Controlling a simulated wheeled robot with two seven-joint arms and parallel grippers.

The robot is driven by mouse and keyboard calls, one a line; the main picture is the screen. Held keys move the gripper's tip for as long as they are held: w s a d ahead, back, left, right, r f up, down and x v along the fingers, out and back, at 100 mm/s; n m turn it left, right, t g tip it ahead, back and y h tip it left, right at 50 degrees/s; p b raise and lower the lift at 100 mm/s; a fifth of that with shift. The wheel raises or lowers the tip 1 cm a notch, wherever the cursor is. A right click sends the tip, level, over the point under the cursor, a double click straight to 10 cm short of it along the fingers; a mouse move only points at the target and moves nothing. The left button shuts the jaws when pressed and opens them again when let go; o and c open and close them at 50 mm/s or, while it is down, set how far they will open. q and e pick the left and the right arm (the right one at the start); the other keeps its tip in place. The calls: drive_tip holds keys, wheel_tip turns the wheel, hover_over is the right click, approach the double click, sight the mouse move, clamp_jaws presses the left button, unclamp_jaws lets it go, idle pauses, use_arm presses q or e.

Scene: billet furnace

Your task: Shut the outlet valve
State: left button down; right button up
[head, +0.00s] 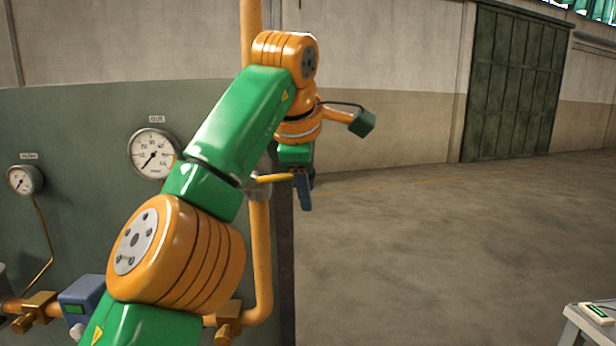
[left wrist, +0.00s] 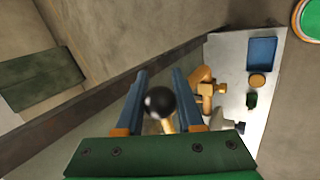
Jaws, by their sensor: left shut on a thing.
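The outlet valve (head: 258,188) sits on the vertical orange pipe (head: 261,260), partly behind my left arm. Its yellow lever (head: 272,178) sticks out to the right, close to level and across the pipe. My left gripper (head: 303,190) is at the lever's outer end. In the left wrist view, the lever's black ball knob (left wrist: 160,102) lies between the blue fingers of my left gripper (left wrist: 158,100). The gripper is shut on the lever; the exact contact is hard to see. My right gripper is in neither view.
A green panel (head: 90,125) carries a large gauge (head: 153,153) and a smaller gauge (head: 22,180). A blue box (head: 80,300) sits on the low pipe. A table (head: 590,322) stands at the lower right. The floor (head: 430,250) right of the panel is clear.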

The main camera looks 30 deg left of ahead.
use_arm(q)
drive_tip(key=shift+f+g+y, duration=0.3)
drive_tip(key=shift+f+y, duration=0.3)
drive_tip(key=shift+a, duration=0.1)
drive_tip(key=c, duration=0.8)
unclamp_jaws()
drive_tip(key=shift+s, duration=0.1)
